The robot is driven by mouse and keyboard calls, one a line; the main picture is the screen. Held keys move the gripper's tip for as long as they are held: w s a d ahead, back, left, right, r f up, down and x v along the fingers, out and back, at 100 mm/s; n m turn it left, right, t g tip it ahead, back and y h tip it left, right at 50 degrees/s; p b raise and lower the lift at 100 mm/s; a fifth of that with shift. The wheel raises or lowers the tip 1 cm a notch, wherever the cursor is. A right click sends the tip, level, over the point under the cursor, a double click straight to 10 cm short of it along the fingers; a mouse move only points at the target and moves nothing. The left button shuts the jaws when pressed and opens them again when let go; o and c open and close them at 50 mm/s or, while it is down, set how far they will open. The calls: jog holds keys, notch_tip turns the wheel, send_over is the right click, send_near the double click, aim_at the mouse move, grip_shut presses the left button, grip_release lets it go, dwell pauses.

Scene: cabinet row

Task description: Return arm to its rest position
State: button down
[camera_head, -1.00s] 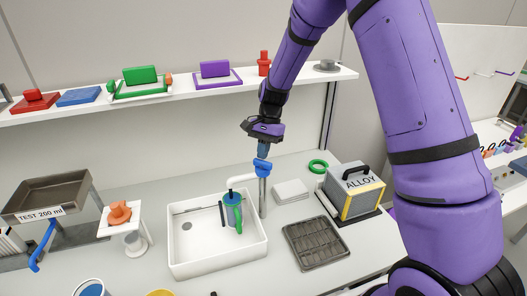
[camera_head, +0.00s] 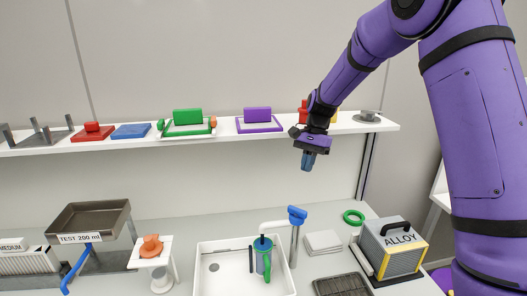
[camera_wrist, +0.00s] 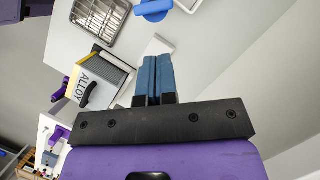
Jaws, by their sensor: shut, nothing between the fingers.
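My gripper (camera_head: 308,160) hangs in the air in front of the shelf's right part, above the blue tap handle (camera_head: 297,215). Its blue fingers are together with nothing between them, as the wrist view also shows (camera_wrist: 153,80). My purple arm comes in from the right side of the head view. In the wrist view the blue tap handle (camera_wrist: 153,10) lies beyond the fingertips, apart from them.
A wall shelf (camera_head: 225,132) holds coloured blocks; a red object there is partly hidden behind my wrist. Below stand a white sink (camera_head: 205,272) with a blue-green container (camera_head: 263,257), the ALLOY box (camera_head: 392,247), a drain rack (camera_head: 342,286), a green ring (camera_head: 353,217) and the TEST 200 ml tray (camera_head: 90,220).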

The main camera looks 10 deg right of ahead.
jog(key=s+d+r+n+t+h, duration=0.1)
jog(key=s+d+r+n+t, duration=0.25)
jog(key=s+r, duration=1.2)
jog(key=s+d+r+n+t+h, duration=0.1)
jog(key=s+n+t, duration=0.3)
jog(key=s, duration=1.5)
jog(key=shift+s+d+n+t+h, duration=0.35)
jog(key=shift+d+n+h, duration=0.15)
jog(key=shift+d+n, duration=0.2)
